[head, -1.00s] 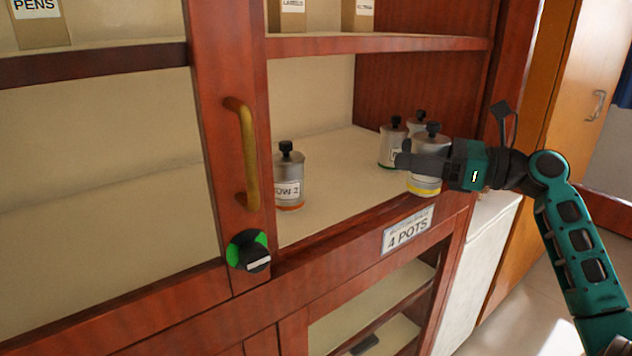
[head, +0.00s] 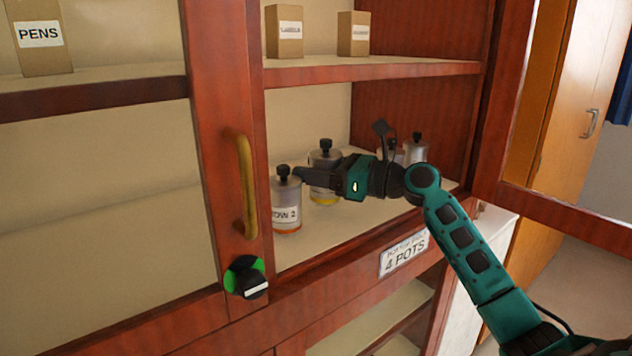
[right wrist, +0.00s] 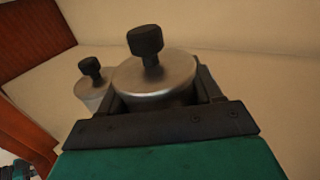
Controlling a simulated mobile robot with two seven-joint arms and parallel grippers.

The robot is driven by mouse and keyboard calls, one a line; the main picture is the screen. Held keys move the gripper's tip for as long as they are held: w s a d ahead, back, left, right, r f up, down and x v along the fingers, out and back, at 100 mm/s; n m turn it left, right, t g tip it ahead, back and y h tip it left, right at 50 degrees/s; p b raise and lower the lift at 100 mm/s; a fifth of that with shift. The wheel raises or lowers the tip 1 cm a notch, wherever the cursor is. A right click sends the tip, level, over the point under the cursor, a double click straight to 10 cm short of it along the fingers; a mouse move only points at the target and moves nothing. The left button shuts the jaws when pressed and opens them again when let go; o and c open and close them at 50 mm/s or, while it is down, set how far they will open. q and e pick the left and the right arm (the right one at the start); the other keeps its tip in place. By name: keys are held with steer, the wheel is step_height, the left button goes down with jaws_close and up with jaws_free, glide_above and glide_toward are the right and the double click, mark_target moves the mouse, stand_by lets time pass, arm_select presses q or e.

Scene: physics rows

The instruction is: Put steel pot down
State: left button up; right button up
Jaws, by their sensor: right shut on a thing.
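The steel pot with a yellow band (head: 324,161) and black knob is between the fingers of my right gripper (head: 318,180), which is shut on it. In the right wrist view the held pot (right wrist: 155,76) stands upright between the dark fingers. It is over the cabinet shelf (head: 345,225); I cannot tell whether its base touches. A similar pot with an orange band and a "ROW 2" label (head: 286,205) stands just left and nearer the front. It also shows in the right wrist view (right wrist: 92,88). My left gripper is not in view.
Other steel pots (head: 416,150) stand at the shelf's right end, partly behind my arm. A red post with a brass handle (head: 243,185) borders the left. The upper shelf (head: 400,68) runs overhead with small boxes (head: 353,35). An open door (head: 510,110) is at right.

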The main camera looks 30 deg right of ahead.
step_height(320, 180, down, 2)
steer(key=shift+f, duration=0.25)
steer(key=shift+f, duration=0.1)
steer(key=o, duration=1)
steer(key=shift+f, duration=0.1)
steer(key=shift+s+d, duration=0.1)
steer(key=shift+s, duration=0.05)
steer(key=b+v, duration=0.1)
steer(key=v, duration=1)
steer(key=shift+s+d, duration=0.15)
steer(key=shift+d, duration=0.05)
steer(key=shift+s, duration=0.1)
